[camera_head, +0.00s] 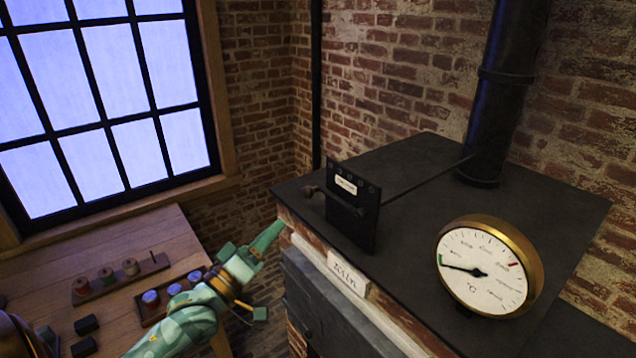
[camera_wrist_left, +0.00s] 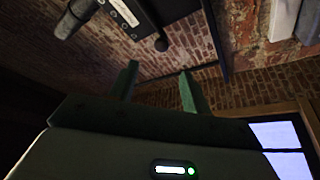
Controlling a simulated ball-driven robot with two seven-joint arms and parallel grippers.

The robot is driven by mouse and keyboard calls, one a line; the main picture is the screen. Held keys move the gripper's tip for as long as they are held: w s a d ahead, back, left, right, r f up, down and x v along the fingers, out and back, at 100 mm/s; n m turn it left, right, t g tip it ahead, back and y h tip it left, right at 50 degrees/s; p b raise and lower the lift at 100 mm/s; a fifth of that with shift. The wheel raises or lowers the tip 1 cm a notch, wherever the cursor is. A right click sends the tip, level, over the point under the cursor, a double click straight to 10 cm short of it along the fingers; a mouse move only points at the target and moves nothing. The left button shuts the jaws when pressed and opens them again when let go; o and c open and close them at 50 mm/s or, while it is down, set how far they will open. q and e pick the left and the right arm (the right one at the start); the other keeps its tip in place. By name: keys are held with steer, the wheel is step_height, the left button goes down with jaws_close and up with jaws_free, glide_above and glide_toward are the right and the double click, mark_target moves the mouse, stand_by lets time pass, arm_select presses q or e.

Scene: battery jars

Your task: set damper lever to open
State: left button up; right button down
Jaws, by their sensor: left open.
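The damper control is a black upright plate (camera_head: 352,210) with a pale label on the dark kiln top (camera_head: 420,175). Its lever has a knobbed handle (camera_head: 311,191) sticking out to the left of the plate. A thin rod runs from the plate back to the flue pipe (camera_head: 500,95). My left gripper (camera_head: 258,238) is open and empty, below and left of the handle, apart from it. In the left wrist view, the open fingers (camera_wrist_left: 159,68) point toward the plate (camera_wrist_left: 128,12) and a dark round knob (camera_wrist_left: 161,44), which shows beyond the gap between them. The label is too small to read.
A round brass-rimmed gauge (camera_head: 485,268) stands on the kiln's front right. A sign (camera_head: 348,272) reading "Kiln" is on its front edge. A wooden table (camera_head: 95,250) with jars and racks stands at left under a window (camera_head: 95,95). Brick walls close the back.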

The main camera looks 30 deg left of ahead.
mark_target(314, 187)
arm_select(q)
steer(key=p+x, duration=0.2)
steer(key=x, duration=1.1)
steer(key=shift+w+p, duration=0.25)
steer(key=shift+p, duration=0.05)
steer(key=shift+w+r, duration=0.15)
steer(key=shift+w, duration=0.7)
steer(key=shift+s+d, duration=0.1)
steer(key=shift+s, duration=0.05)
steer(key=c, duration=0.7)
jaws_close()
arm_select(e)
step_height(314, 187, up, 3)
steer(key=shift+d, duration=0.1)
